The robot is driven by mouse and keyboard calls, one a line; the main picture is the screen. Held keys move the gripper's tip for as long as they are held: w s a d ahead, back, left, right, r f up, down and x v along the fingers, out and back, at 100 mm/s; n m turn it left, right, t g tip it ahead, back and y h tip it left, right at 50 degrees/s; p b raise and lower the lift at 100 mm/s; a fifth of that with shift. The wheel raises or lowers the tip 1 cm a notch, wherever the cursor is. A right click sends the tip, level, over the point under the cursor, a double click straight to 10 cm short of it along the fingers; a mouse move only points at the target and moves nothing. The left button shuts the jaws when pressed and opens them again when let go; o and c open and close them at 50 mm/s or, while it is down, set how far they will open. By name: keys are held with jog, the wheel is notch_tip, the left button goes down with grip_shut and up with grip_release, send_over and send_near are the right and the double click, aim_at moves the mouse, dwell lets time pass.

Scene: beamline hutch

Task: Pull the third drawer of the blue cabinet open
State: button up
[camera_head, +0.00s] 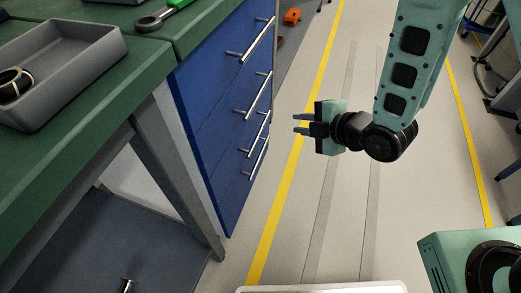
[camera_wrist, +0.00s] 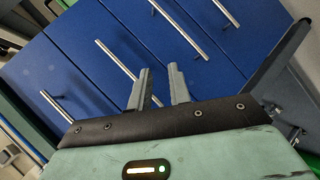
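The blue cabinet (camera_head: 222,128) stands under the green worktop in the head view, with several drawers, each with a silver bar handle. The third handle from the top (camera_head: 257,136) is on a drawer that looks shut. My gripper (camera_head: 297,124) is to the right of the handles, fingers pointing left at the drawer fronts, apart from them. In the wrist view my gripper (camera_wrist: 159,68) has its two fingers spread with nothing between them. Several bar handles cross the blue fronts (camera_wrist: 83,52) beyond the fingers. I cannot tell which handle there is the third.
A grey tray (camera_head: 92,78) with a dark ring-shaped object sits on the green worktop (camera_head: 120,85). A grey table leg (camera_head: 180,180) stands left of the cabinet.

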aim_at(260, 131)
notch_tip(260, 131, down, 11)
jog(key=d+n+t+y+b, duration=0.2)
jog(key=n+y+b, duration=0.1)
jog(key=n+b, duration=0.3)
jog(key=shift+t+y, duration=0.3)
jog(key=shift+y, duration=0.1)
jog(key=b+x, duration=1.5)
jog(key=x, duration=0.1)
jog(key=shift+s+a+f, duration=0.15)
jog(key=shift+a+f, duration=0.1)
jog(key=shift+f, duration=0.1)
grip_shut()
